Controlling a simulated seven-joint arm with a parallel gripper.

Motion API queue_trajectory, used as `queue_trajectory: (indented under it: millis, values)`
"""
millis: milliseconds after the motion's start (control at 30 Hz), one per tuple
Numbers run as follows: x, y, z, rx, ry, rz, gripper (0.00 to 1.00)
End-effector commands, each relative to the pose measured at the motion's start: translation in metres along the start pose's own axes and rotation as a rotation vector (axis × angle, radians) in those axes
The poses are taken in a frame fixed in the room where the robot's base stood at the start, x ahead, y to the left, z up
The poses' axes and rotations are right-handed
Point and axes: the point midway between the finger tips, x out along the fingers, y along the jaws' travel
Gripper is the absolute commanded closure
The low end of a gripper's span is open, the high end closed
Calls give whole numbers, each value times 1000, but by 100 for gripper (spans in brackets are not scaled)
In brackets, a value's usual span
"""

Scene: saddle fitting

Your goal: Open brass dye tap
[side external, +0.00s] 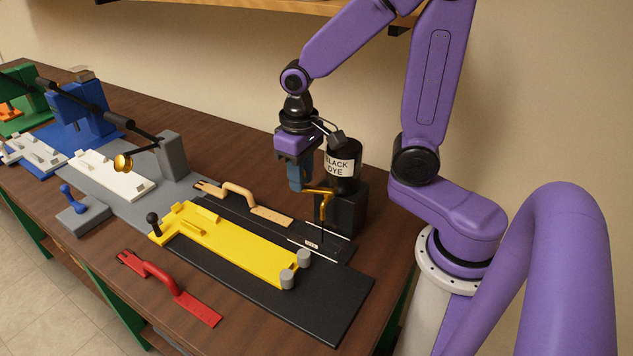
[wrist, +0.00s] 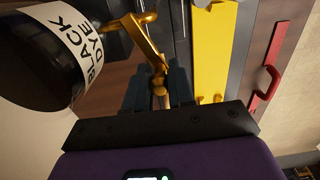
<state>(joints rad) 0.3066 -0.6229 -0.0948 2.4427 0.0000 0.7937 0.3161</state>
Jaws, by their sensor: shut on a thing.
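The brass tap (side external: 324,198) sticks out from below the black dye bottle (side external: 341,168), which stands on a dark block. In the side view a thin dark line runs down below the spout; I cannot tell if it is dye. My gripper (side external: 299,186) is at the tap's left, its blue fingers pointing down. In the wrist view my gripper (wrist: 158,90) has its fingers on both sides of the tap's brass lever (wrist: 159,76), shut on it. The bottle (wrist: 45,50) fills the upper left there. The fingers partly hide the lever's end.
Below the tap lies a black strip with a small white label (side external: 311,244). A tan-handled tool (side external: 243,199), a yellow plate (side external: 228,245) on a black board and a red-handled tool (side external: 170,284) lie nearby. Grey, blue and green stations stand at left.

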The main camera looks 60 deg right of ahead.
Motion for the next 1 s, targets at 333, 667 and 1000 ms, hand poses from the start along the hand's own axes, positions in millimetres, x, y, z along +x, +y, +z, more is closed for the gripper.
queue_trajectory:
  millis: [333,667,1000]
  values:
    - [0,-11,5,0,0,-1,94]
    - [0,-19,12,0,-1,-1,94]
    - [0,-26,19,1,0,-1,94]
